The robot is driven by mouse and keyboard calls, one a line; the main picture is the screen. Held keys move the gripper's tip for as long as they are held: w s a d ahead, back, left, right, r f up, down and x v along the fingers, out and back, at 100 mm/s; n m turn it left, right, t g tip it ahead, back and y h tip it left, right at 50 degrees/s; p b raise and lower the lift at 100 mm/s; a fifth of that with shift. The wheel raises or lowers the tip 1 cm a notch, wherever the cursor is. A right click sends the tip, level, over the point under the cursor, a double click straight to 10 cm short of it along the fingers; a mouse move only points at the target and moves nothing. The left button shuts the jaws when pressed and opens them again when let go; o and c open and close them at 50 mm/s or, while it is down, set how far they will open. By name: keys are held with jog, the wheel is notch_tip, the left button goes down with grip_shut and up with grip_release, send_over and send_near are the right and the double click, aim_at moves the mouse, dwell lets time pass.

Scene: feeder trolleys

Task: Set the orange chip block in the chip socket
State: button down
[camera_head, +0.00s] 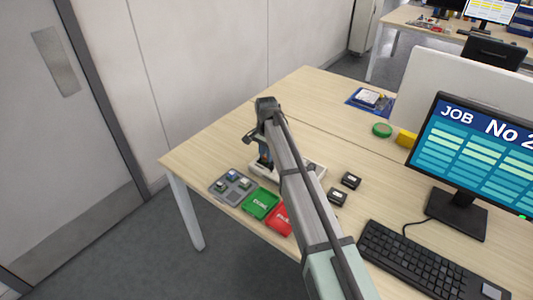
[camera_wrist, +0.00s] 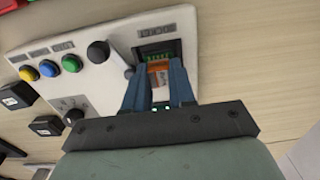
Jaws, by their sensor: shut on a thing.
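The orange chip block (camera_wrist: 160,74) is between the blue fingertips of my gripper (camera_wrist: 159,84) in the wrist view, which are shut on it. The chip socket (camera_wrist: 156,50) is a dark recess with green inside, on a pale panel. The block overlaps the socket's near part in this view. The block and fingers hide that part, so I cannot tell whether the block is above the socket or in it. In the head view my gripper (camera_head: 265,160) points down at the panel; the block and socket cannot be made out there.
The pale panel (camera_wrist: 105,85) carries yellow, blue and green buttons (camera_wrist: 72,63), a black knob (camera_wrist: 98,51) and a small lever beside the socket. A grey chip tray (camera_head: 216,198), a green tray (camera_head: 260,204) and a red tray (camera_head: 279,222) lie nearby. Black boxes (camera_head: 351,180) lie right.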

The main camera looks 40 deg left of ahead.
jog(key=c, duration=0.9)
grip_release()
jog(key=shift+c, duration=0.2)
jog(key=shift+o, duration=0.4)
jog(key=shift+d, duration=0.15)
notch_tip(320, 180, up, 14)
jog(key=shift+a, duration=0.25)
jog(key=shift+f, duration=0.1)
